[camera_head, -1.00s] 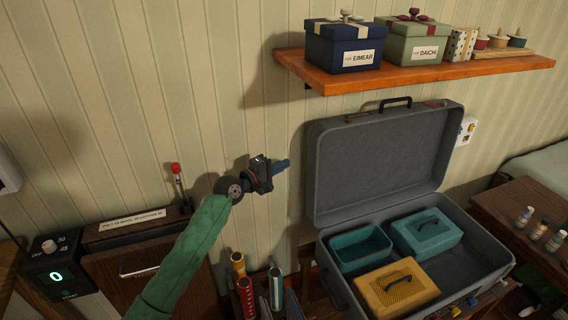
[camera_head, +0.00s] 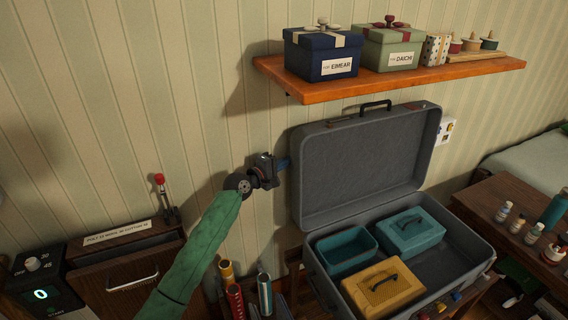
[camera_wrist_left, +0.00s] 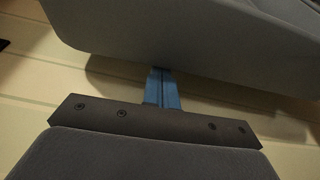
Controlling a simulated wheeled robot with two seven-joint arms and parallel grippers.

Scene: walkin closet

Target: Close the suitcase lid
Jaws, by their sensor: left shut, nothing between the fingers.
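The grey suitcase stands open in the head view, its lid (camera_head: 365,160) raised upright near the wall and its base (camera_head: 455,262) below. The base holds a teal open bin (camera_head: 346,250), a teal lidded box (camera_head: 410,232) and a yellow box (camera_head: 383,288). My left gripper (camera_head: 284,163) is shut and empty, with its blue fingers at the left edge of the lid. In the left wrist view the blue fingers (camera_wrist_left: 162,88) reach to the lid's grey edge (camera_wrist_left: 190,50), partly behind it. Whether they touch the lid I cannot tell. My right gripper is not in view.
An orange wooden shelf (camera_head: 390,82) with gift boxes hangs above the lid. A wooden table (camera_head: 520,225) with small bottles stands at the right. Several upright tubes (camera_head: 235,298) stand below my left arm, left of the suitcase. The striped wall is close behind.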

